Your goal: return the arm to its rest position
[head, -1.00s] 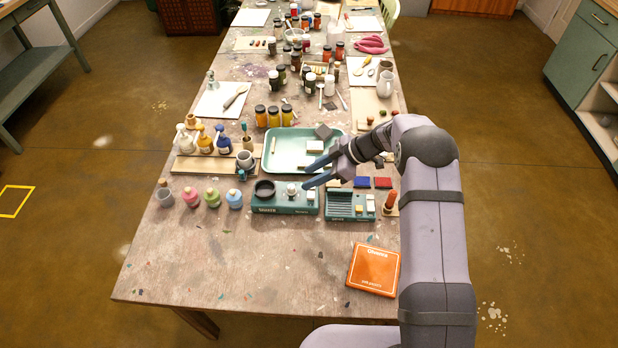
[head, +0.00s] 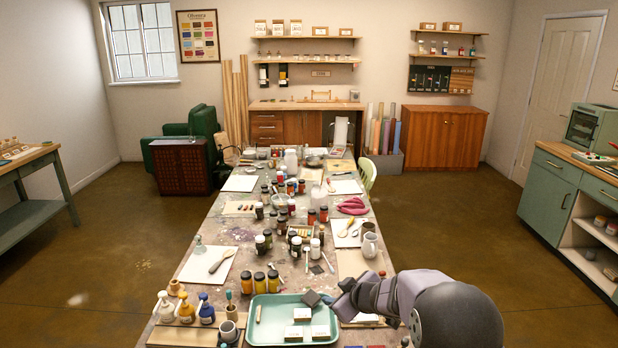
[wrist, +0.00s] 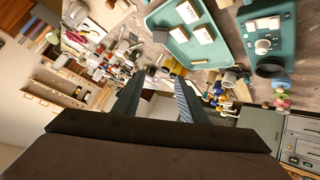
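My arm (head: 452,312) reaches in from the lower right of the head view, folded over the right side of the table. The gripper fingers are hidden or cut off there. In the wrist view my gripper (wrist: 156,92) shows two dark blue fingers standing apart, with nothing between them. Behind the fingers the wrist view shows the table, tilted, with the teal tray (wrist: 220,60) to the upper right. The tray also shows in the head view (head: 262,336), left of my arm.
The long table (head: 205,262) holds many jars, bottles and papers. A white jug (head: 370,245) and a dark sponge-like block (head: 311,298) stand near my arm. In the wrist view a teal device with knobs (wrist: 284,32) lies right of the tray. Floor is clear on the table's right.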

